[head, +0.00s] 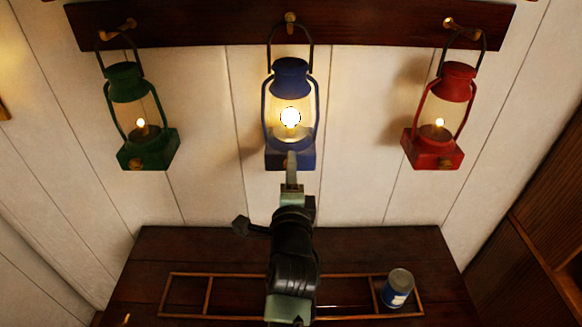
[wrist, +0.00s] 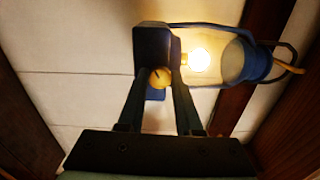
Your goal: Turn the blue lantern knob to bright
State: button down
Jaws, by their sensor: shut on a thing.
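The blue lantern (head: 290,78) hangs in the middle of the wall rack, and its flame glows large and bright. In the wrist view the blue lantern (wrist: 233,60) lies sideways across the picture with its lit globe. Its round brass knob (wrist: 160,78) has a dark mark on its face and sits on the blue base. My gripper (wrist: 162,85) is shut on this knob, one finger on each side. In the head view my gripper (head: 291,165) reaches up to the lantern's base and hides the knob.
A green lantern (head: 126,85) hangs at left and a red lantern (head: 455,85) at right, both with smaller flames. They hang from a dark wooden rail (head: 225,25). Below, a dark wooden table (head: 400,245) carries a low rail frame and a can (head: 398,288).

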dwell(0.5)
jog(key=c, duration=0.6)
grip_release()
jog(key=shift+s+b, duration=2.2)
jog(key=shift+s, duration=4.3)
